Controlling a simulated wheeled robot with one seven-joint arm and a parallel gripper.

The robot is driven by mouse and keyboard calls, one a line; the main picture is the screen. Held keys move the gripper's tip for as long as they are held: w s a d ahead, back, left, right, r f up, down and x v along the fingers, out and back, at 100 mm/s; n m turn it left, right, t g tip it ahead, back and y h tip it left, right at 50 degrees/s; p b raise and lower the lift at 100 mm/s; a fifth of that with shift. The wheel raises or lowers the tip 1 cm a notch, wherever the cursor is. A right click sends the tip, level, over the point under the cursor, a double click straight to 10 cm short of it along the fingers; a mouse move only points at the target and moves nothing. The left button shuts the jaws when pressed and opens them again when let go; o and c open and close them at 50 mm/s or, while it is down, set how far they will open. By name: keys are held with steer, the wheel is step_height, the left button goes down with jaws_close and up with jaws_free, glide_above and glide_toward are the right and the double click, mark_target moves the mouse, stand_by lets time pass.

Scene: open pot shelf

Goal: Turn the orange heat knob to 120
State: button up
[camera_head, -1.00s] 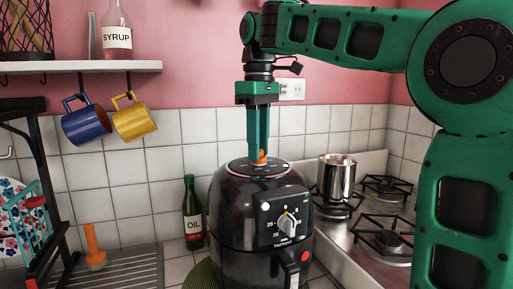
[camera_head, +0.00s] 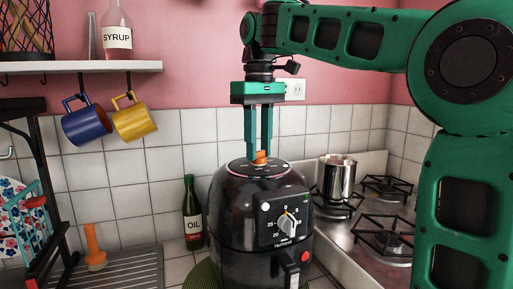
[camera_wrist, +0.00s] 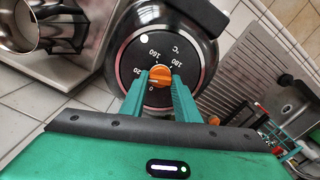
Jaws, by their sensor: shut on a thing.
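The orange heat knob (camera_head: 261,155) sits on the top of the black air fryer (camera_head: 232,205). In the wrist view the knob (camera_wrist: 160,76) is at the middle of a round black dial (camera_wrist: 142,55) with white numbers, including 160, 180 and 0. A number at its left shows as 20, perhaps partly covered. My gripper (camera_head: 259,159) points straight down, and its two fingers are shut on the knob, one on each side. The fingers (camera_wrist: 160,84) also show in the wrist view and hide part of the dial. I cannot tell exactly where the knob points.
A steel pot (camera_head: 337,180) stands on the stove at the right. An oil bottle (camera_head: 192,212) stands at the left. Mugs (camera_head: 87,124) hang below a shelf.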

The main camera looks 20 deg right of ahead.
steer(key=o, duration=1)
steer(key=shift+o, duration=0.2)
steer(key=shift+n, duration=0.3)
